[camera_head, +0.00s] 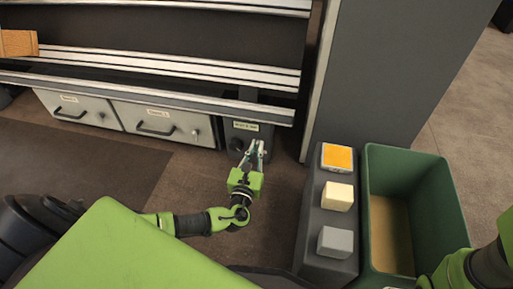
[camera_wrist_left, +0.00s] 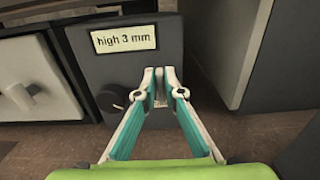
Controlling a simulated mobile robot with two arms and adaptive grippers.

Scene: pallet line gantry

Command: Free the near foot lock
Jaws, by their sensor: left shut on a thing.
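The near foot lock looks to be on a dark grey box (camera_head: 243,133) low at the gantry post. In the left wrist view the box (camera_wrist_left: 112,68) carries a label (camera_wrist_left: 124,39) reading "high 3 mm" and a round black knob (camera_wrist_left: 112,99). My left gripper (camera_head: 254,152) is at the box's front, right of the knob. In the wrist view its fingertips (camera_wrist_left: 160,82) are close together on a small pale part, mostly hidden between them; I take it for the lock's tab. My right arm shows at the lower right; its gripper is out of view.
Two grey drawers (camera_head: 157,118) with black handles are left of the box, under metal rails (camera_head: 150,97). A tall grey panel (camera_head: 370,75) rises at right. A dark stand (camera_head: 318,256) with an orange-topped, a cream and a grey block stands beside a green bin (camera_head: 447,215).

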